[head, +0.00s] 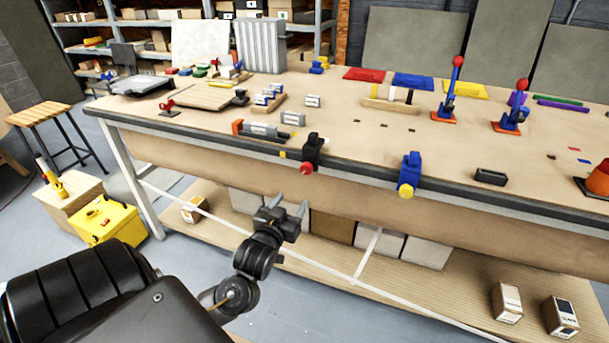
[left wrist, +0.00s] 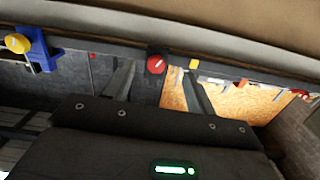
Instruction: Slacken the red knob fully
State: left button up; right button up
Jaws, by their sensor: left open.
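The round red knob (head: 306,169) faces outward on a black clamp (head: 313,149) at the front edge of the workbench. My left gripper (head: 290,204) is open and empty, below and in front of the red knob, apart from it. In the left wrist view the red knob (left wrist: 156,65) shows between the two spread fingers, beyond their tips. The black clamp body is hard to make out there. My right gripper is in neither view.
A blue clamp (head: 411,167) with a yellow knob (head: 406,190) sits along the same bench edge to the right. A small yellow piece (head: 283,155) is just left of the black clamp. The space before the bench edge looks clear.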

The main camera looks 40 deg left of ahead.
aim_at(305, 171)
pick_arm(q)
jog(key=shift+t, duration=0.3)
jog(key=w+a+r, duration=0.1)
jog(key=w, duration=0.1)
jog(key=w+a+r, duration=0.1)
jog(key=w, duration=0.2)
jog(key=w+a+r+p, duration=0.1)
jog(key=w, duration=0.2)
jog(key=shift+w+r, duration=0.1)
jog(key=shift+w, duration=0.15)
jog(key=shift+w+a, duration=0.2)
jog(key=shift+w, duration=0.35)
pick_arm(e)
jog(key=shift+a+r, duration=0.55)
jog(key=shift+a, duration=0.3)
pick_arm(q)
jog(key=shift+c, duration=0.5)
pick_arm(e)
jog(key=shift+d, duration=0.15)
